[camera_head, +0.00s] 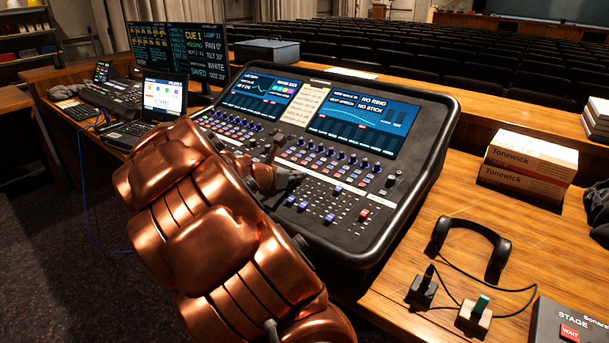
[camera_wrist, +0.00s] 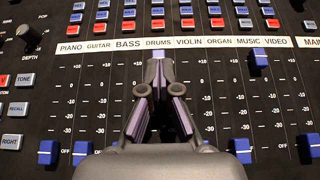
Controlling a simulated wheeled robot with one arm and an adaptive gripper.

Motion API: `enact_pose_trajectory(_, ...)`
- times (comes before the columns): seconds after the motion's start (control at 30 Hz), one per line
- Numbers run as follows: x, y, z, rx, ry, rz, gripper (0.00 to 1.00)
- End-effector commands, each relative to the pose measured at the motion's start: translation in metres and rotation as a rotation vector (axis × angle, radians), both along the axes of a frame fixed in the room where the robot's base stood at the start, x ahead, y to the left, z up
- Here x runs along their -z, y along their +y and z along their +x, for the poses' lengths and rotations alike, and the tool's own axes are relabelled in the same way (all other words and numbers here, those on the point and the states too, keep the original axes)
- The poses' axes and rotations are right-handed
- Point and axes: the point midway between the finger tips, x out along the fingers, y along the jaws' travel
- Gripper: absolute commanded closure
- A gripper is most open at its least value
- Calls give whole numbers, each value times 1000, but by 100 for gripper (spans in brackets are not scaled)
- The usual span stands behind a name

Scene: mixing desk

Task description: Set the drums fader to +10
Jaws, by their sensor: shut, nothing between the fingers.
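The mixing desk's fader bank (camera_wrist: 225,95) fills the wrist view, with a label strip naming the channels. The drums label (camera_wrist: 158,42) is at top centre. Just below it, the drums fader cap (camera_wrist: 158,54) shows at the upper end of its slot, by my fingertips. My gripper (camera_wrist: 157,66) is shut and empty, its tips close against the cap; I cannot tell whether they touch. My gripper and wrist hide the rest of the drums slot. In the head view, my gripper (camera_head: 297,177) reaches over the desk's lower half, partly hidden by my copper arm.
The piano (camera_wrist: 48,152), guitar (camera_wrist: 82,151) and organ (camera_wrist: 242,149) caps sit low. The music cap (camera_wrist: 260,57) sits high. Rows of buttons lie above the labels. Headphones (camera_head: 497,247) and white-orange boxes (camera_head: 529,160) stand right of the desk.

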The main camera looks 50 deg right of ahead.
Motion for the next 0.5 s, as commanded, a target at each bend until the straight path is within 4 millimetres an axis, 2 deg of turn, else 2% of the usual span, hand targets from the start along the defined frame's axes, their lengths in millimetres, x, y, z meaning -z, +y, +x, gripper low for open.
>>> enact_pose_trajectory(0.37, 0, 0, 0, -1, 0, 0, 100)
enact_pose_trajectory(0.5, -5, 6, 1, -2, -1, 0, 100)
